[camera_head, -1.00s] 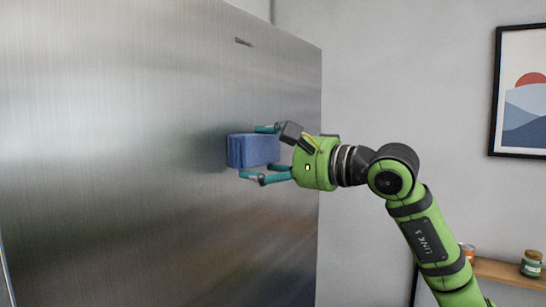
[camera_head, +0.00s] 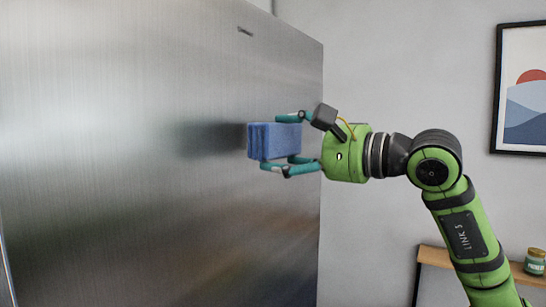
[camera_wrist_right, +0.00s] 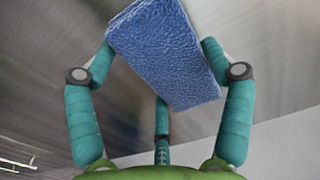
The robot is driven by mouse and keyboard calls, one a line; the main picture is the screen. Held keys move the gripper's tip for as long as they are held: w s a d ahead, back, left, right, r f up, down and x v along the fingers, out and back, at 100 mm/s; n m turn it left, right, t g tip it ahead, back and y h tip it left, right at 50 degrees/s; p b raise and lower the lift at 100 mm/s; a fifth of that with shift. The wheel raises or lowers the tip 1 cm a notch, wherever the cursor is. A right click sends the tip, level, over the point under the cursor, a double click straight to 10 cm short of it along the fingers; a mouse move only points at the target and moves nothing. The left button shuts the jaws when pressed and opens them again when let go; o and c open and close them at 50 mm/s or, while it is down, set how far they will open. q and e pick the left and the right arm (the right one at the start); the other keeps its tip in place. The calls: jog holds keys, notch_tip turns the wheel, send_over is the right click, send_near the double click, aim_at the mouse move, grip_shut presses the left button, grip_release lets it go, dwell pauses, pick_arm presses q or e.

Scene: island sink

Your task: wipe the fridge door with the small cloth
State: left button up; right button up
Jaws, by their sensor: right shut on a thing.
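The small blue folded cloth (camera_head: 273,140) is between the fingers of my right gripper (camera_head: 291,143), which is shut on it. The cloth also shows in the right wrist view (camera_wrist_right: 165,50), with teal fingers on either side of it. The brushed-metal fridge door (camera_head: 110,150) fills the left of the head view. The cloth's left end is in front of the door with a dark reflection beside it; I cannot tell whether it touches. My left gripper is not in view.
A framed picture (camera_head: 523,95) hangs on the grey wall (camera_head: 400,60) at the right. A wooden shelf (camera_head: 436,257) with a small green jar (camera_head: 535,262) is at the lower right, behind my right arm.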

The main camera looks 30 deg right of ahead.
jog(key=shift+s+d, duration=0.2)
jog(key=shift+s, duration=0.35)
jog(key=shift+b+v, duration=0.7)
jog(key=shift+v, duration=0.15)
jog(key=shift+s+d, duration=0.3)
jog(key=shift+s, duration=0.35)
